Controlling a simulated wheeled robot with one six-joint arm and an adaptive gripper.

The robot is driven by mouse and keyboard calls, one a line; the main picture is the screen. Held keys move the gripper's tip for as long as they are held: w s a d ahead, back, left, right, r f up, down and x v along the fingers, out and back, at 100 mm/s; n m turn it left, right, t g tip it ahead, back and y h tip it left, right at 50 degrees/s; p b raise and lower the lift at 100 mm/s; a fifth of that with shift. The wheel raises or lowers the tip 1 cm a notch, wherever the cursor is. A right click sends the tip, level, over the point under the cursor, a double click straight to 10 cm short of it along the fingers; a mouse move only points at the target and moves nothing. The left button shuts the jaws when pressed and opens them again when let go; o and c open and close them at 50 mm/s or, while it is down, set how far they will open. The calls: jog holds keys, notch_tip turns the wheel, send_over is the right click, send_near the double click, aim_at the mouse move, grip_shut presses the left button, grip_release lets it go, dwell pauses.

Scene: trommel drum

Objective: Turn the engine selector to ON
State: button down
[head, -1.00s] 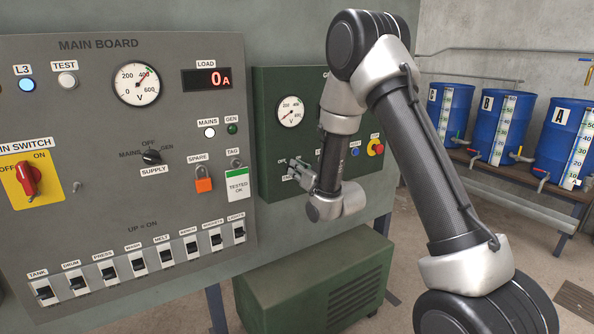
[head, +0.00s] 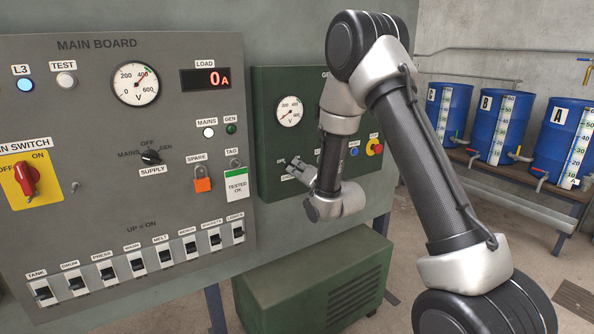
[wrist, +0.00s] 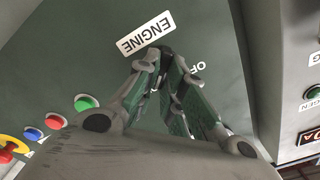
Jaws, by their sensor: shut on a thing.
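The generator panel (head: 262,110) is a dark green box right of the grey main board. My gripper (head: 292,165) is at the lower left of this panel, its fingers against the panel face. In the wrist view, the fingers (wrist: 165,56) come together just below the white ENGINE label (wrist: 146,33) and are shut on the engine selector. The selector is almost wholly hidden between the fingertips, so I cannot tell which way it points. The OFF label (wrist: 198,68) is partly covered by a finger. The ON label is not visible.
The grey main board (head: 100,210) has a red main switch (head: 27,178) and a row of breakers. Coloured buttons sit on the green panel, including a green one (wrist: 86,103). A green machine housing (head: 310,290) stands below. Blue barrels (head: 503,125) stand at the right.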

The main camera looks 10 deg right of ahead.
dwell(0.3)
jog(key=c, duration=1.5)
grip_release()
jog(key=v, duration=0.7)
jog(key=shift+s, duration=0.25)
